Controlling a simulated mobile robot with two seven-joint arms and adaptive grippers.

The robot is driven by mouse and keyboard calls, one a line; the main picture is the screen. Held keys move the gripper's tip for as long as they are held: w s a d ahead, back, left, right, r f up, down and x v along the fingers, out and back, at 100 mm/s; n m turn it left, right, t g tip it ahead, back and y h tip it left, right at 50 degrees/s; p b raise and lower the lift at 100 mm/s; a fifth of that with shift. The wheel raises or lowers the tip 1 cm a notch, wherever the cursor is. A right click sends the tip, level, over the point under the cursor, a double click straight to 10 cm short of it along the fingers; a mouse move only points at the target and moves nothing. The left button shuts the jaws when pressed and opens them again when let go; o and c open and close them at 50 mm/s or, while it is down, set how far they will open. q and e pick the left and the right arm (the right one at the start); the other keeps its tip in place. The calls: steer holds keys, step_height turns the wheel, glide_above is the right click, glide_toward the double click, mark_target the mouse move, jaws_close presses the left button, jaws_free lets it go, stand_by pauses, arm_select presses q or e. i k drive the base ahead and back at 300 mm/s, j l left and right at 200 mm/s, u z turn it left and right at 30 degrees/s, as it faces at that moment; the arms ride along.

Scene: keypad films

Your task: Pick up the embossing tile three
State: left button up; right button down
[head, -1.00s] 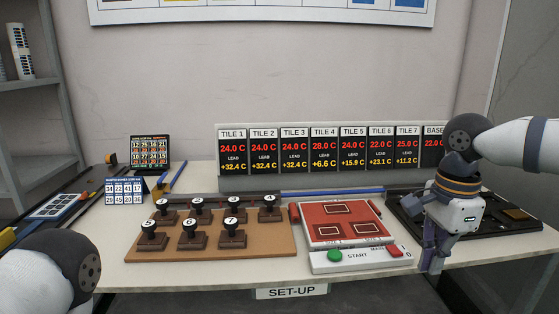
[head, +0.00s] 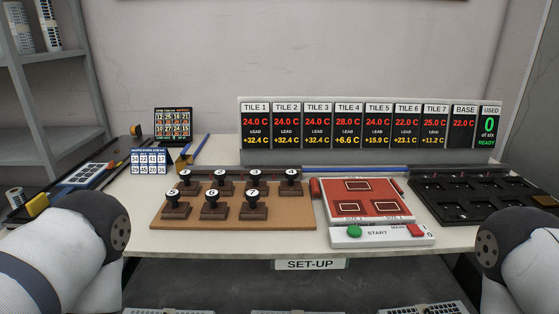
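Several black-knobbed embossing tiles with brown bases stand in two rows on a tan board (head: 290,222) on the table. The front row reads 5, 6 and 7 from left to right, and the rightmost back tile (head: 291,176) reads 4. The third tile from the left in the back row (head: 252,175) appears to be tile three; its number is too small to read surely, and tile 7 (head: 253,208) partly hides its base. Only my arm links show at the lower left and right edges. Both grippers are out of view.
Right of the board is a red press plate (head: 375,196) with a green START button (head: 354,231). A black slotted tray (head: 480,215) lies at the right. A display panel (head: 370,157) stands behind, listing tile temperatures. A small blue card (head: 153,161) stands at the left.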

mark_target(255, 176)
steer(key=i+j, duration=0.2)
steer(key=i, duration=0.2)
steer(key=i+j+u, duration=0.15)
steer(key=i, duration=0.25)
steer(key=i+l+z, duration=0.1)
steer(key=z, duration=0.9)
